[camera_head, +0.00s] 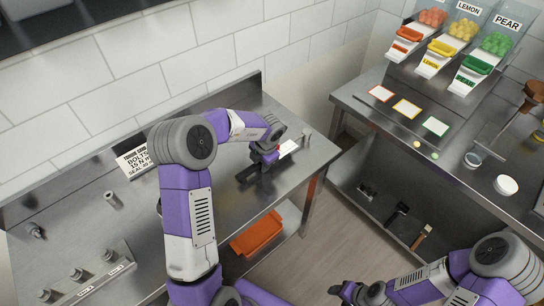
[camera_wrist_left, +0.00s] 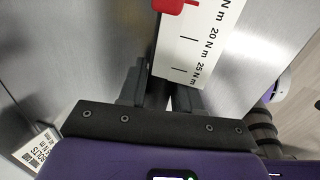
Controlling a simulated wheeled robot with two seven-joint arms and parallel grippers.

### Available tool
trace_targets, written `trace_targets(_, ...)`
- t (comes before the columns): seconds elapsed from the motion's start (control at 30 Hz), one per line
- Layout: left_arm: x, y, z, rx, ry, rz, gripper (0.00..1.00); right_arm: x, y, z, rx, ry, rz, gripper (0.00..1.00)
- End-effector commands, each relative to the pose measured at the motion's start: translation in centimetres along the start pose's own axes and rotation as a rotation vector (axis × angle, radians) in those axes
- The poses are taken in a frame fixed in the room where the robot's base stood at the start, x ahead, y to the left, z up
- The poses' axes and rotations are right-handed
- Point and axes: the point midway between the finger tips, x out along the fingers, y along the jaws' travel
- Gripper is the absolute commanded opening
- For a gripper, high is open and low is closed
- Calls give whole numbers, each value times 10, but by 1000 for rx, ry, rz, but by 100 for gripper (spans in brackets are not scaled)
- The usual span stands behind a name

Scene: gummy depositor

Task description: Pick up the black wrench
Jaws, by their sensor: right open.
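A long black tool that looks like the black wrench (camera_head: 246,175) lies on the left steel table beside a white scale plate. My left gripper (camera_head: 268,156) is down at it, mostly hidden by its own wrist in the head view. In the left wrist view, a dark bar (camera_wrist_left: 157,92) runs between the fingers of my left gripper (camera_wrist_left: 160,98). A light sliver shows beside one finger; whether the fingers press on the bar is unclear. My right gripper (camera_head: 343,291) is open and empty over the floor at the bottom.
The scale plate (camera_wrist_left: 190,45) carries N m marks and a red pointer. A bolts sign (camera_head: 137,160) stands at the wall. A fixture bar with bolts (camera_head: 85,275) is at lower left. An orange bin (camera_head: 257,235) sits below the table. Candy dispensers (camera_head: 462,30) stand at right.

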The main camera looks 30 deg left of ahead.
Motion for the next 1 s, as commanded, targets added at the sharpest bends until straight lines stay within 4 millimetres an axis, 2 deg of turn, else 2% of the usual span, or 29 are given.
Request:
trace_targets(0.03, 0, 0, 0, 0, 0, 0, 16, 0, 0, 0, 0, 0, 0, 54)
trace_targets(0.13, 0, 0, 0, 1, 0, 0, 1, 0, 0, 0, 0, 0, 0, 54)
trace_targets(0.53, -7, 2, 1, 0, -4, 2, 0, -2, -1, 0, 0, 0, 0, 54)
trace_targets(0.67, -27, 6, 1, 0, -6, 2, 0, -8, -3, 0, 0, 0, 0, 54)
trace_targets(0.9, -75, 16, 1, -2, -5, 2, 0, -21, -8, 1, 0, 0, 0, 54)
trace_targets(1.0, -88, 18, 1, -1, -4, 3, 0, -24, -9, 1, 0, 0, 0, 54)
